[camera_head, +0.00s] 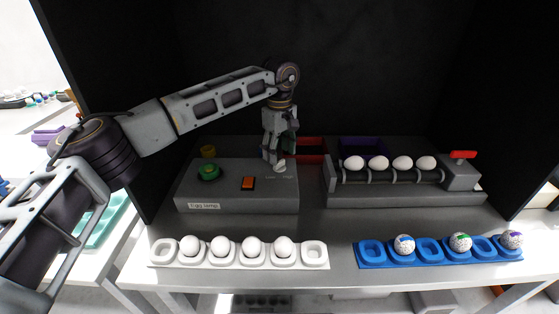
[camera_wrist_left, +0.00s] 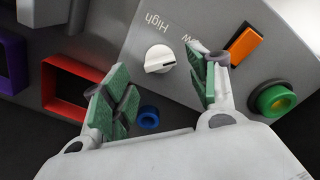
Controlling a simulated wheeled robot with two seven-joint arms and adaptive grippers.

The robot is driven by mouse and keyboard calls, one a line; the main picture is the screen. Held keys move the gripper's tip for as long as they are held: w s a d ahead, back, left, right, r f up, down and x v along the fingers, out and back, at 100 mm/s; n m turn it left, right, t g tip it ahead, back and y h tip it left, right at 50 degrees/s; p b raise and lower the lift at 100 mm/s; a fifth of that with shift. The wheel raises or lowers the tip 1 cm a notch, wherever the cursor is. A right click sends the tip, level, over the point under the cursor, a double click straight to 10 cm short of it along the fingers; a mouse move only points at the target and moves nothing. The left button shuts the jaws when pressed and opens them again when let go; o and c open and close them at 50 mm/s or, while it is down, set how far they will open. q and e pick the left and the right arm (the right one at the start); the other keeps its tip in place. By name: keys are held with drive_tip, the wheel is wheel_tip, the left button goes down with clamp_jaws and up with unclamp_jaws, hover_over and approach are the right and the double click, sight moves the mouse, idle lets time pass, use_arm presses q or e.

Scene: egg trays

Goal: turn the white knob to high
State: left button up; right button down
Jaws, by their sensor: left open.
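The white knob (camera_head: 280,166) sits on the top of the grey egg lamp box (camera_head: 236,203), at its right side. In the left wrist view the white knob (camera_wrist_left: 160,58) shows whole, with a raised grip bar. The printed words "High" and a partly hidden "Low" stand by it. My left gripper (camera_head: 276,160) points down close above the knob in the head view. In the left wrist view its green-padded fingers (camera_wrist_left: 165,95) are apart, with the knob beyond and between them, and they hold nothing. My right gripper is not in view.
An orange switch (camera_head: 248,183) and a green button (camera_head: 208,172) are on the box. A roller rack (camera_head: 400,197) with several eggs stands right. A white tray (camera_head: 160,262) and a blue tray (camera_head: 371,264) with eggs lie in front. Red (camera_head: 310,144) and purple (camera_head: 362,142) bins stand behind.

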sight(279, 162)
use_arm(q)
drive_tip(key=shift+f, duration=1.7)
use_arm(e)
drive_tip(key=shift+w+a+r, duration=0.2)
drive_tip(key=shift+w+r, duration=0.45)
use_arm(q)
drive_tip(key=c, duration=1)
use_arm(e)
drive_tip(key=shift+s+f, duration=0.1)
